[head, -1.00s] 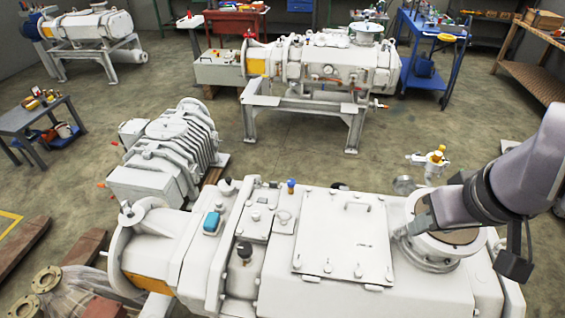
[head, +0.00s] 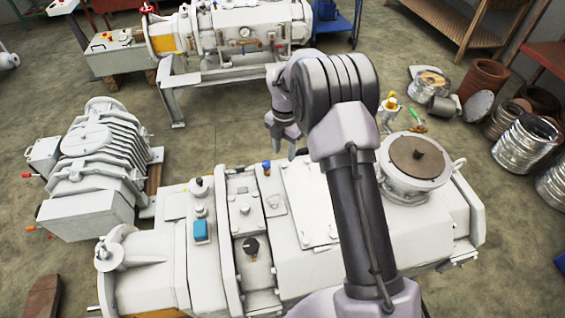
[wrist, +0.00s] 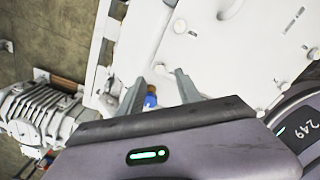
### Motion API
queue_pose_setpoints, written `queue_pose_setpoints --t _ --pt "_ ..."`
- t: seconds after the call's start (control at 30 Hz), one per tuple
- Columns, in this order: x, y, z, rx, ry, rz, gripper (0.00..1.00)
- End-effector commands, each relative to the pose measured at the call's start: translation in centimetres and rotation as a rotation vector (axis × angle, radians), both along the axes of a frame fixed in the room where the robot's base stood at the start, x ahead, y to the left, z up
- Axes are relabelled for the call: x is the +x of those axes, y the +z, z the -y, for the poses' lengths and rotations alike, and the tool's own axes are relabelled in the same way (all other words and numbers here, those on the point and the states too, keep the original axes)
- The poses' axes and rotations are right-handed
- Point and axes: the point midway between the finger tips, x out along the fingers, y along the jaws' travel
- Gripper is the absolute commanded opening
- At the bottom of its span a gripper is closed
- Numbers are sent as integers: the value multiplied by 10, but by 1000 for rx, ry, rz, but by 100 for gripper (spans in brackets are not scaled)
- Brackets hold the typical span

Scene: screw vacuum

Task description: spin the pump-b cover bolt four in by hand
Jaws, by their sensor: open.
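A large white pump (head: 440,205) fills the foreground of the head view. A flat pale cover plate (head: 308,190) lies on its top, partly hidden behind my arm. The plate also shows in the wrist view (wrist: 225,70), with small round spots near its edges that may be bolts. I cannot tell which is cover bolt four, or which machine is pump-b. My gripper (head: 283,148) is above the far side of this pump, pointing down.
A blue-capped fitting (head: 266,167) stands near the plate's left edge and shows close to the fingers in the wrist view (wrist: 151,98). A round flanged port (head: 415,160) is right of my arm. A ribbed pump (head: 95,160) stands at left. Drums (head: 522,135) stand at right.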

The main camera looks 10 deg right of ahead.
Motion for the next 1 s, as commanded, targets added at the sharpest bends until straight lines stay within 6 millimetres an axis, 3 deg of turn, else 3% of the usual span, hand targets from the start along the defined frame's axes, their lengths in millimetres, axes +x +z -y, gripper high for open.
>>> queue_pose_setpoints --t 0.03,0.2,0.53,0.57,0.77,1.0 --pt "0 -15 0 0 0 -2 41" --pt "0 -41 0 1 0 -1 41" --pt "0 -47 0 0 -1 1 41" --pt "0 -47 0 0 -1 1 39" --pt "0 -47 0 0 -1 1 0" --pt "0 -46 0 1 -6 1 0"
